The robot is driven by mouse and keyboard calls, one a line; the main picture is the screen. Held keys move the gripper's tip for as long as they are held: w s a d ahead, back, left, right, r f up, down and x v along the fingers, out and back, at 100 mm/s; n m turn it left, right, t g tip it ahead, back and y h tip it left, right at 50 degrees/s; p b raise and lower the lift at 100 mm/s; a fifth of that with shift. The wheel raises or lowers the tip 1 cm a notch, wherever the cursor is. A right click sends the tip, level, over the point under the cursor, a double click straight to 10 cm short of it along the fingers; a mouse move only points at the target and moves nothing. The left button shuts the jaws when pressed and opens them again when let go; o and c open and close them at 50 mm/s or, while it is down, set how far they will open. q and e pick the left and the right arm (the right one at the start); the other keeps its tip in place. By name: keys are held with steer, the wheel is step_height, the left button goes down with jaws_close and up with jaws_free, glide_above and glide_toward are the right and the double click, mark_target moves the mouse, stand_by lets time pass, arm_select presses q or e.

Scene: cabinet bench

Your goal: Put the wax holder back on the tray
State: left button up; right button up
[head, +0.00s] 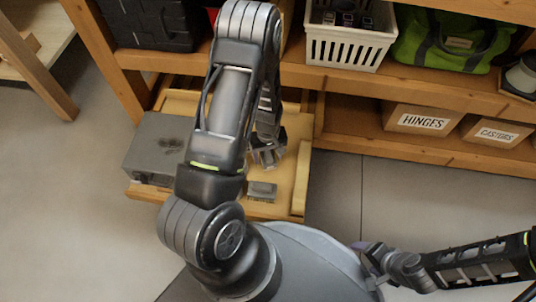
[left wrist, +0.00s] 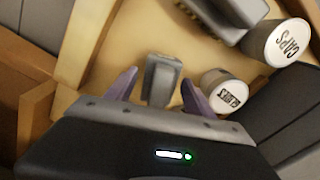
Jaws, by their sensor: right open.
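A small grey block with a rounded top (left wrist: 162,80), possibly the wax holder, stands between the fingers of my left gripper (left wrist: 158,92) in the left wrist view. A gap shows on its left side; the right finger is very close to it. In the head view my left gripper (head: 267,158) points down over the pulled-out wooden tray (head: 285,205). A small grey block (head: 262,190) lies on that tray near its front edge; I cannot tell if it is the same one. My right gripper (head: 372,258) is open at the lower right, far from the tray.
A grey box (head: 158,150) stands at the tray's left. A jar marked CAPS (left wrist: 288,42) and a smaller labelled jar (left wrist: 222,90) stand right of the grey block in the wrist view. Shelves hold a white basket (head: 345,45), a green bag (head: 448,40) and a HINGES box (head: 420,120).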

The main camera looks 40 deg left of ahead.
mark_target(268, 153)
arm_select(q)
steer(key=shift+o, duration=0.2)
step_height(268, 153, up, 12)
steer(key=p, duration=0.5)
steer(key=shift+r+p, duration=0.2)
steer(key=shift+p, duration=0.2)
arm_select(e)
step_height(268, 153, up, 6)
steer(key=s, duration=0.1)
steer(key=shift+r, duration=0.15)
steer(key=shift+d, duration=0.1)
arm_select(q)
steer(key=s+d+f+m+h, duration=0.1)
steer(key=s+d+m, duration=0.1)
steer(key=d, duration=0.6)
steer(key=s+d+f+m+h, duration=0.1)
steer(key=s+d+f+m, duration=0.1)
steer(key=s+d, duration=0.3)
steer(key=s+d+f+m+t+h, duration=0.1)
steer(key=s+d+f+m, duration=0.1)
steer(key=d, duration=1)
steer(key=shift+s+m+h, duration=0.4)
steer(key=shift+s+m, duration=0.4)
steer(key=shift+m, duration=0.2)
steer(key=shift+c, duration=0.6)
arm_select(e)
steer(key=shift+c, duration=0.5)
